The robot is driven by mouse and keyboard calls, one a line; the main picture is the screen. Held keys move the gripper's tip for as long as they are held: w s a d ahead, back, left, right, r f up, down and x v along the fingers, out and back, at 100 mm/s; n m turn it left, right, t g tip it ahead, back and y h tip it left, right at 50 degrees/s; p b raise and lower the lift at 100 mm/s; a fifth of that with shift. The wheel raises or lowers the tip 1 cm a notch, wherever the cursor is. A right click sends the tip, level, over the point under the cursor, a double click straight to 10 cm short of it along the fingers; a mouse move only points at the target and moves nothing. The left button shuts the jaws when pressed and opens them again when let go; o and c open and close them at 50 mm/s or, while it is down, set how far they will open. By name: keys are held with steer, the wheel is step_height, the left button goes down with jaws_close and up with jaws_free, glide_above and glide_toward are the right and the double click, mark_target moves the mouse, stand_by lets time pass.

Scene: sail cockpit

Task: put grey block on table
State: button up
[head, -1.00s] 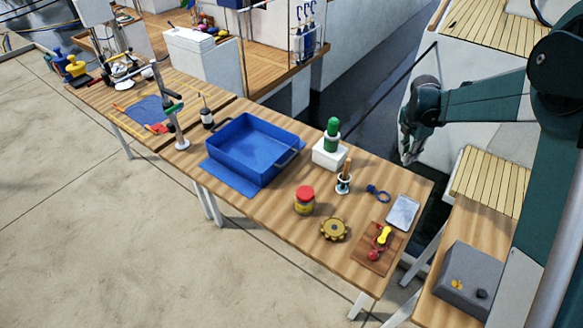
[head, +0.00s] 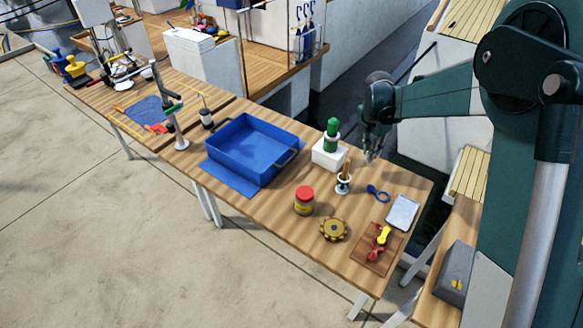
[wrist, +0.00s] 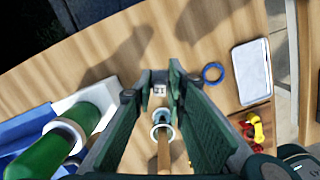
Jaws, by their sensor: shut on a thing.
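My gripper (head: 371,157) is above the far edge of the wooden table (head: 270,215), to the right of the white block with the green bottle. In the wrist view, my gripper (wrist: 160,88) is shut on a small light grey block (wrist: 160,89) between its fingertips. The grey block is too small and hidden to make out in the head view. In the wrist view, a wooden-handled tool in a white ring holder (wrist: 162,131) shows close to the held block.
A green bottle (head: 332,135) on a white block (head: 329,154) stands nearby. A blue ring tool (head: 378,193), a pale tray (head: 402,213), a red-lidded jar (head: 304,201), a brass gear (head: 333,229) and a blue bin (head: 240,172) are on the table. Bare wood lies between them.

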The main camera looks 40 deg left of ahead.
glide_above(365, 175)
steer(key=shift+s+a+f+b, duration=0.1)
steer(key=shift+s+f+b, duration=0.1)
steer(key=shift+f, duration=1.4)
steer(key=shift+s+a+f+b, duration=0.1)
steer(key=shift+f+b, duration=0.1)
steer(key=shift+f, duration=1.35)
steer(key=shift+f, duration=1.9)
steer(key=shift+f+b, duration=0.1)
steer(key=shift+b, duration=0.25)
steer(key=o, duration=0.8)
